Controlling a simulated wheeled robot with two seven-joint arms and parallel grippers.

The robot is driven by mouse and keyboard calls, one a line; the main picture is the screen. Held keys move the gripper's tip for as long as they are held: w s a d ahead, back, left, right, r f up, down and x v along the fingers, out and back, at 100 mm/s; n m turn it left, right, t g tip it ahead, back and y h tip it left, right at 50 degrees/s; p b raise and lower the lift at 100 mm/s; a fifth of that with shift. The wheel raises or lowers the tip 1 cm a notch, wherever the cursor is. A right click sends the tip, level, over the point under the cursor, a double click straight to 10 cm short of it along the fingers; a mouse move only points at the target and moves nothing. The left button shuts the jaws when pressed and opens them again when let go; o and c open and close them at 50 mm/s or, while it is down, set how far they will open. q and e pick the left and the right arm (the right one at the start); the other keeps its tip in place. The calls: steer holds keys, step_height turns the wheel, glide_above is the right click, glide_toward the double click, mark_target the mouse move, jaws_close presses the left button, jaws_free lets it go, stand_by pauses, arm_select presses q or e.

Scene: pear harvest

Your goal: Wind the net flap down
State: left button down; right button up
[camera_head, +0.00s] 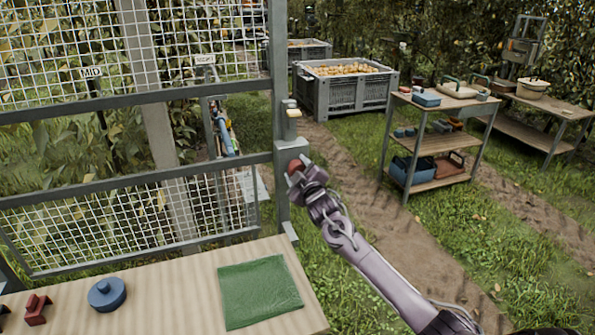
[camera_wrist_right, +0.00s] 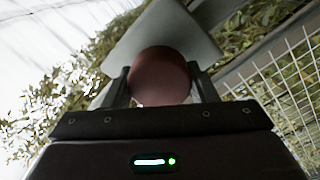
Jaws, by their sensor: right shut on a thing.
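My right gripper (camera_head: 298,172) reaches up to the grey post at the right side of the net frame. It is shut on a round red knob (camera_head: 294,165). In the right wrist view the dark red knob (camera_wrist_right: 160,76) sits between the two fingers, with a pale grey plate (camera_wrist_right: 150,35) behind it. White net (camera_head: 200,35) fills the upper part of the frame, and more net (camera_head: 110,232) fills a lower panel. An open gap lies between them. I cannot tell which net is the flap. My left gripper is out of view.
A wooden table (camera_head: 180,285) in front holds a green cloth (camera_head: 259,290), a blue round lidded thing (camera_head: 107,294) and a red piece (camera_head: 36,309). A shelf cart (camera_head: 437,140) and a grey crate of pears (camera_head: 345,95) stand behind right. Grass and a dirt path lie between.

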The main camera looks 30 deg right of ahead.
steer(key=shift+d+r, duration=0.1)
stand_by(1.3)
steer(key=o, duration=0.7)
steer(key=shift+o, duration=1.3)
steer(key=shift+s+f, duration=0.1)
steer(key=shift+f, duration=0.1)
steer(key=shift+s, duration=0.3)
steer(key=b+v, duration=0.2)
steer(key=v, duration=0.5)
